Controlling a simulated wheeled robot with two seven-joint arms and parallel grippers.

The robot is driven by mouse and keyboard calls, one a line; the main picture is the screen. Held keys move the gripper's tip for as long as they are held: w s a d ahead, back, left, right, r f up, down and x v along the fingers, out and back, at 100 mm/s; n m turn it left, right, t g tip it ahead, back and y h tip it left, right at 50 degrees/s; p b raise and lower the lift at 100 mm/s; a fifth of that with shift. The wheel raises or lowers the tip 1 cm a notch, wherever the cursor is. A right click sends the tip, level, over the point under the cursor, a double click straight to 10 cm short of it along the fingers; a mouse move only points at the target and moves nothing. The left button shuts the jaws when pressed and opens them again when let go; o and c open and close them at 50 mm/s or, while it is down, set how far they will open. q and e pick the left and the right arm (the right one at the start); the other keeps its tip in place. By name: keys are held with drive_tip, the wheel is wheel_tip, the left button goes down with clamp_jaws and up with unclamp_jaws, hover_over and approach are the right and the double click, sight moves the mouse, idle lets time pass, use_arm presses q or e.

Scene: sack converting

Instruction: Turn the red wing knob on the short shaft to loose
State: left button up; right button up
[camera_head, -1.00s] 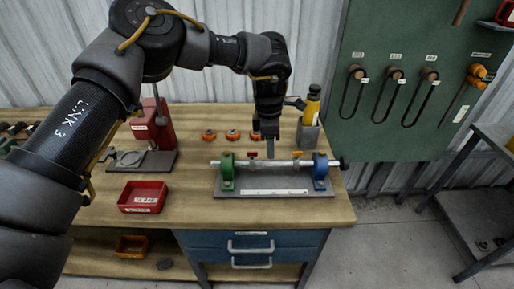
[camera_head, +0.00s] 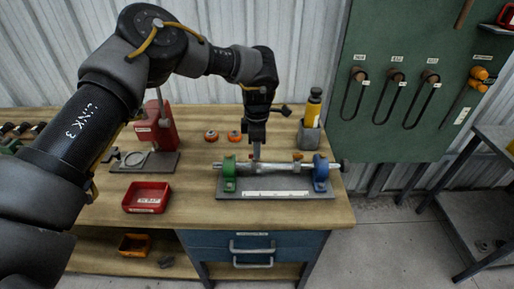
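The shaft fixture (camera_head: 232,195) is a grey base on the bench. A pale horizontal shaft (camera_head: 275,168) runs between its green stand (camera_head: 229,174) at left and blue stand (camera_head: 320,172) at right. A small red wing knob (camera_head: 251,156) stands on the shaft near the green stand, partly hidden by my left gripper (camera_head: 257,156). An orange wing knob (camera_head: 297,157) stands further right on the shaft. My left gripper points down at the red knob; its fingers look close together, but contact and finger gap are too small to tell. My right gripper is not in view.
A red tray (camera_head: 146,197) and a red press-like stand (camera_head: 158,128) are to the left. Orange rings (camera_head: 235,136) lie behind the fixture. A yellow-and-black bottle (camera_head: 313,104) stands in a grey holder at back right. The bench front is clear.

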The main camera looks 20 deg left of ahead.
use_arm(q)
drive_tip(key=shift+f, duration=0.9)
clamp_jaws()
